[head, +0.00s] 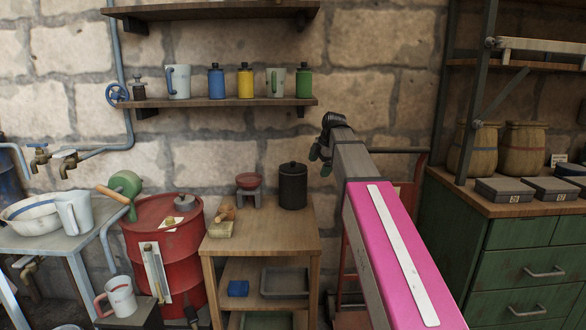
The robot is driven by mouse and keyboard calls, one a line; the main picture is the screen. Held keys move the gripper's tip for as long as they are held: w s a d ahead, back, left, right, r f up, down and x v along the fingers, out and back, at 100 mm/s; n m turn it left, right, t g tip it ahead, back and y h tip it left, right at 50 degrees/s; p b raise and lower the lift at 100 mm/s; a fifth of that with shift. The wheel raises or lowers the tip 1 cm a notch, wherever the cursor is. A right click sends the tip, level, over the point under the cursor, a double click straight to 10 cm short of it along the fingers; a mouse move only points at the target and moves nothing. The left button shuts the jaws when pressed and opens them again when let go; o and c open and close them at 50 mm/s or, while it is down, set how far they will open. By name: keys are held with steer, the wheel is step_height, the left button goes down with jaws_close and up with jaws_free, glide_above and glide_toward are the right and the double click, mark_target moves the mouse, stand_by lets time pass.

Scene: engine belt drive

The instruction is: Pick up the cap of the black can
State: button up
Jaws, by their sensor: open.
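The black can (292,189) stands upright at the back right of the small wooden table (262,237). Its black cap (292,165) sits on top of it and has a small knob. My gripper (320,158) is at the end of my raised arm, to the right of the can and apart from it in the picture. It is open and shows nothing between its fingers. The fingers are small and dark here, and their distance to the cap in depth is hard to tell.
A small red-topped stand (250,189) and a pale block (221,229) share the table. A red drum (168,240) stands left. A shelf (225,103) with mugs and bottles hangs above. A green cabinet (515,250) is at right. The table's front is clear.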

mark_target(295, 168)
steer(key=w+a, duration=0.4)
steer(key=a, duration=0.1)
steer(key=shift+w+a, duration=0.15)
steer(key=shift+w, duration=0.25)
steer(key=w+a, duration=0.2)
steer(key=a, duration=0.1)
steer(key=shift+w, duration=0.3)
steer(key=shift+x, duration=1.5)
steer(key=shift+s+d, duration=0.1)
steer(key=shift+s, duration=0.05)
steer(key=c, duration=0.8)
